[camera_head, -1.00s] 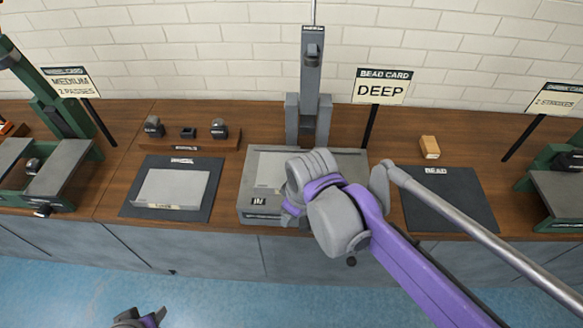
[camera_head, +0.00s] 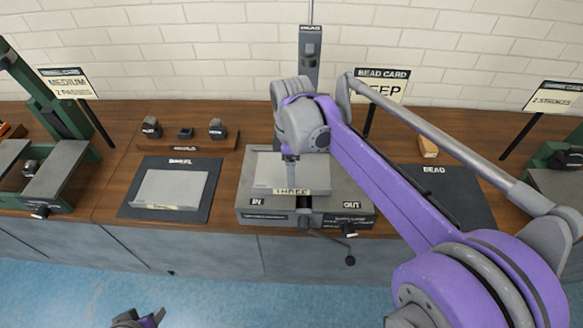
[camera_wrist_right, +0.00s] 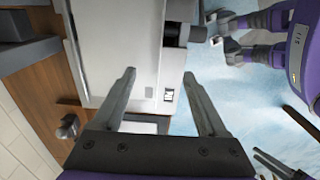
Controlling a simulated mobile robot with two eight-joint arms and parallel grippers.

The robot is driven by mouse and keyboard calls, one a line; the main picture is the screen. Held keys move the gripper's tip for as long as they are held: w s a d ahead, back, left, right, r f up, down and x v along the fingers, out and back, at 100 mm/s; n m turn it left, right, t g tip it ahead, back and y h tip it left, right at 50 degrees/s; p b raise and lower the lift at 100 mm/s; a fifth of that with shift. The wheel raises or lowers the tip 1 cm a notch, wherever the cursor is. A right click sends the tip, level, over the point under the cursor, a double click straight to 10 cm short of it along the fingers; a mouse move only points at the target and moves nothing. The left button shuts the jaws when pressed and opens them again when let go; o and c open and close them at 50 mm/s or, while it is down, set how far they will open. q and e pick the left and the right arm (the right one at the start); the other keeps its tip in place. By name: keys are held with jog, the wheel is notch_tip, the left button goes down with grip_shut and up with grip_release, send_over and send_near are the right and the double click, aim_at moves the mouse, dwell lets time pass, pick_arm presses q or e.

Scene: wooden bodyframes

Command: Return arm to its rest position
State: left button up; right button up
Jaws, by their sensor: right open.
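My right arm (camera_head: 385,180) is purple and grey and comes in from the right in the head view. Its wrist is above the middle press, and part of a finger shows pointing down. My right gripper (camera_wrist_right: 163,95) is open in the right wrist view, with nothing between its fingers. A grey sheet (camera_head: 270,170) labelled THREE lies on the bed of the press (camera_head: 340,210) below it. My left gripper (camera_head: 140,318) shows only in part, low at the bottom left, away from the bench; its jaw state is unclear.
A grey sheet (camera_head: 170,188) lies on a dark mat (camera_head: 133,200) at left. A dark BEAD mat (camera_head: 455,200) is partly behind my right arm. Card signs (camera_head: 66,84) stand along the back. The press column (camera_head: 309,60) rises behind my wrist. Blue floor lies in front.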

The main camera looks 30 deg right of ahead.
dwell(0.3)
jog(key=s+a+f+m+t, duration=0.2)
jog(key=s+a+f+m, duration=0.1)
jog(key=s+m, duration=0.2)
jog(key=s+a+f+m+t, duration=0.3)
jog(key=s+m, duration=0.3)
jog(key=s, duration=0.4)
jog(key=shift+a+f+m, duration=0.3)
jog(key=shift+a+f, duration=0.1)
jog(key=shift+f, duration=0.4)
